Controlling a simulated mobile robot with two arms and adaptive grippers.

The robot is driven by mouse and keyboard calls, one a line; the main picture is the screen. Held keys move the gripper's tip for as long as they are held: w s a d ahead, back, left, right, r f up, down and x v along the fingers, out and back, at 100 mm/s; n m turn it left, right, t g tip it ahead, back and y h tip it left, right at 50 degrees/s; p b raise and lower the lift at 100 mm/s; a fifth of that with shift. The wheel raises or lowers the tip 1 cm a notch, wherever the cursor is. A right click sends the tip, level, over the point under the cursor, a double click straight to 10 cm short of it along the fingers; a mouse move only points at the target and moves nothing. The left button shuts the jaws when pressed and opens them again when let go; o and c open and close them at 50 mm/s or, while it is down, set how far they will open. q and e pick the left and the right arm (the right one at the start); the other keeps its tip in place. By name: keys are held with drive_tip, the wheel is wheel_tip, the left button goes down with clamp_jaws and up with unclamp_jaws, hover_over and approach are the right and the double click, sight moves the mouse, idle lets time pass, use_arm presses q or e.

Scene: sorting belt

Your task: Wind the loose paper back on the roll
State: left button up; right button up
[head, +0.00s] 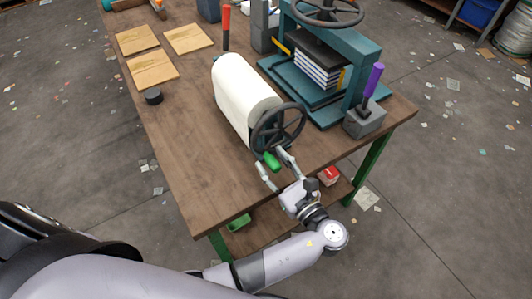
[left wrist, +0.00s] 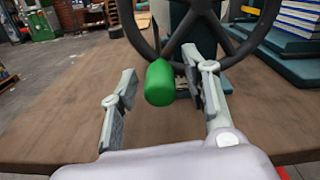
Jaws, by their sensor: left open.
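A white paper roll (head: 241,95) lies on its stand on the wooden table, with a dark spoked handwheel (head: 278,128) at its near end. A green crank knob (head: 271,161) sticks out from the wheel's rim toward me. My left gripper (head: 275,172) is open at the wheel's near side. In the left wrist view, the green knob (left wrist: 160,83) lies between the two open fingers (left wrist: 160,95), closer to the right finger. I cannot tell whether a finger touches it. No loose paper end can be made out. My right gripper is not in view.
A teal press (head: 330,60) with stacked books stands right of the roll. A purple-handled tool (head: 373,80) sits in a grey block (head: 365,118). Wooden boards (head: 152,70) and a small black cylinder (head: 153,96) lie left. The table's (head: 190,170) front left is clear.

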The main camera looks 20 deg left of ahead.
use_arm(q)
drive_tip(key=shift+d+r, duration=0.1)
clamp_jaws()
idle(0.6)
idle(0.3)
